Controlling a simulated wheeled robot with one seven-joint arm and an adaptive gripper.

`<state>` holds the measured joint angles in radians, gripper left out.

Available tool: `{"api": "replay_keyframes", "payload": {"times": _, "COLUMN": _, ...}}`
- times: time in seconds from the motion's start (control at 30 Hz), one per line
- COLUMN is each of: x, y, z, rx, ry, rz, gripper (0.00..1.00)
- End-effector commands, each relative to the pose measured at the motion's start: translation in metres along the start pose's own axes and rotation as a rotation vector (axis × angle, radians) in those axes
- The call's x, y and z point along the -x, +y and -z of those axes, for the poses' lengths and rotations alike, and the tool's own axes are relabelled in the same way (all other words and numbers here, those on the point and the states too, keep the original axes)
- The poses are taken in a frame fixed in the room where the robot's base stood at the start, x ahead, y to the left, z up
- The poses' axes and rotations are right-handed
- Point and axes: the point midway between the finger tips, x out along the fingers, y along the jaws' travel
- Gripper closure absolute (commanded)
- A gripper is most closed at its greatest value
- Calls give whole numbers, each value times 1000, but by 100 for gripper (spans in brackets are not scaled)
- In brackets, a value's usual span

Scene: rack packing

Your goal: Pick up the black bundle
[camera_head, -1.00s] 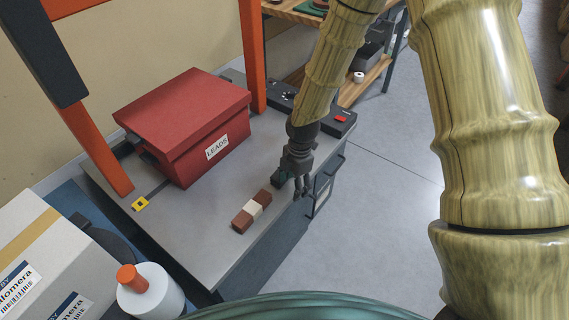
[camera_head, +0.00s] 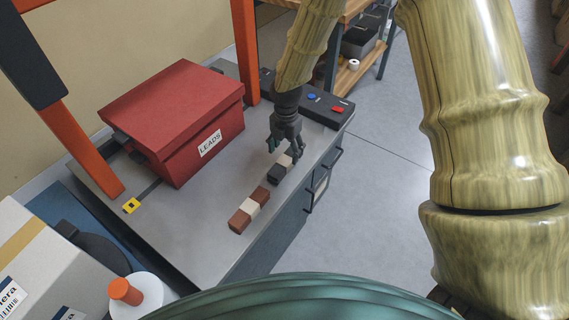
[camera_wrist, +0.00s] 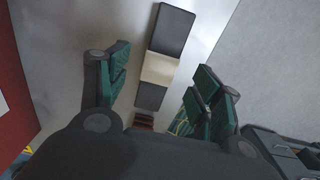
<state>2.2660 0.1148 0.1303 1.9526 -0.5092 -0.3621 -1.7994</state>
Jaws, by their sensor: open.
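The black bundle (camera_head: 275,175) is a dark bar with a pale band around its middle. It lies on the grey cabinet top near its right edge, just beyond a brown bundle. My gripper (camera_head: 285,148) is open above the far end of the black bundle and partly covers it. In the wrist view the black bundle (camera_wrist: 172,30) runs up between my two green-padded fingers (camera_wrist: 163,62), with the pale band level with the fingertips. No contact shows, and the fingers hold nothing. The exact height of the gripper above the bundle is hard to tell.
A brown bundle (camera_head: 243,219) with a pale band lies close to the near end of the black one. A red lidded box (camera_head: 172,115) labelled LEADS stands to the left. A dark control box with buttons (camera_head: 325,103) sits behind. The grey cabinet top (camera_head: 195,220) is clear in front.

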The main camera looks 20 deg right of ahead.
Motion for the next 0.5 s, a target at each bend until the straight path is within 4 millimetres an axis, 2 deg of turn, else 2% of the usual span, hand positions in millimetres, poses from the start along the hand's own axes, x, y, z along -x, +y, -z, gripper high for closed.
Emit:
{"api": "replay_keyframes", "payload": {"times": 0.3, "x": -32, "y": -1, "z": 8, "rx": 0, "ry": 1, "rz": 4, "gripper": 35}}
{"api": "replay_keyframes", "payload": {"times": 0.5, "x": -50, "y": 0, "z": 7, "rx": -2, "ry": 1, "rz": 1, "gripper": 35}}
